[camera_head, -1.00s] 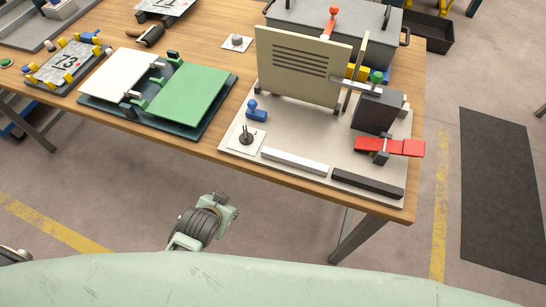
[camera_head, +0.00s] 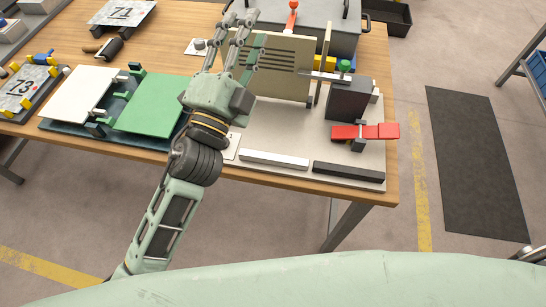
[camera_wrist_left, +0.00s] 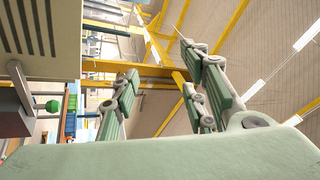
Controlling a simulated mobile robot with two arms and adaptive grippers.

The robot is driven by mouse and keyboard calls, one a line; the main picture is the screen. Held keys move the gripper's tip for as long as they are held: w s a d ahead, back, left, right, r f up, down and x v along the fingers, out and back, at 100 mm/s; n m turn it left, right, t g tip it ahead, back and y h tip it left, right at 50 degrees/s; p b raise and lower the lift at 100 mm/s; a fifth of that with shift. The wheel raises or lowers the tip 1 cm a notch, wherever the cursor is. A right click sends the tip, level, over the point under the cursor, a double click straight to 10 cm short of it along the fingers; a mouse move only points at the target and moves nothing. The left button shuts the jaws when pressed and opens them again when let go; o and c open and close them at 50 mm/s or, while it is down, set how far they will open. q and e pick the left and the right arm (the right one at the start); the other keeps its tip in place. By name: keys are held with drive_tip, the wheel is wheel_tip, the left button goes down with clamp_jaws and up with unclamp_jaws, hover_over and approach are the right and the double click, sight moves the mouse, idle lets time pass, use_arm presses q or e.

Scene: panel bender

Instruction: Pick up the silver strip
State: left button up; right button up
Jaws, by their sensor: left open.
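A pale silver strip (camera_head: 273,159) lies flat along the front edge of the light base plate (camera_head: 285,125) in the head view, left of a dark strip (camera_head: 349,175). A thin metal bar (camera_head: 325,77) also juts from the dark block under the green knob. My left gripper (camera_head: 238,18) is open and empty, raised over the table with its fingers pointing up and away. It is beyond the pale strip and to its left, overlapping the beige panel (camera_head: 285,75) in view. The left wrist view shows the spread fingers (camera_wrist_left: 160,85) with nothing between them.
A red clamp (camera_head: 365,131), dark block (camera_head: 350,100) and green knob (camera_head: 345,66) stand on the base plate's right. A green panel (camera_head: 150,100) lies at left. A grey bin (camera_head: 335,35) stands behind. Floor is clear in front of the table.

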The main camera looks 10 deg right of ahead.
use_arm(q)
drive_tip(key=s+d+r+m+g+h, duration=0.35)
drive_tip(key=d+m+g+h, duration=0.25)
drive_tip(key=m, duration=0.3)
drive_tip(key=s+d+r+m+g+h, duration=0.2)
drive_tip(key=s+d+m+g+h, duration=0.35)
drive_tip(key=m, duration=0.25)
drive_tip(key=s+d+f+m+g+y, duration=0.3)
drive_tip(key=s+d+f+m+g, duration=0.2)
drive_tip(key=s+d+m+g, duration=0.5)
drive_tip(key=m+t+y, duration=0.2)
drive_tip(key=m+y, duration=1)
drive_tip(key=y, duration=0.8)
hover_over(254, 153)
drive_tip(key=shift+h, duration=0.25)
wheel_tip(254, 153, down, 21)
drive_tip(key=shift+d+r, duration=0.1)
drive_tip(key=shift+r, duration=0.1)
drive_tip(key=f+p, duration=0.1)
drive_tip(key=f, duration=0.2)
drive_tip(key=f+p, duration=0.2)
drive_tip(key=f, duration=0.2)
drive_tip(key=shift+a, duration=0.2)
drive_tip(key=shift+f, duration=0.2)
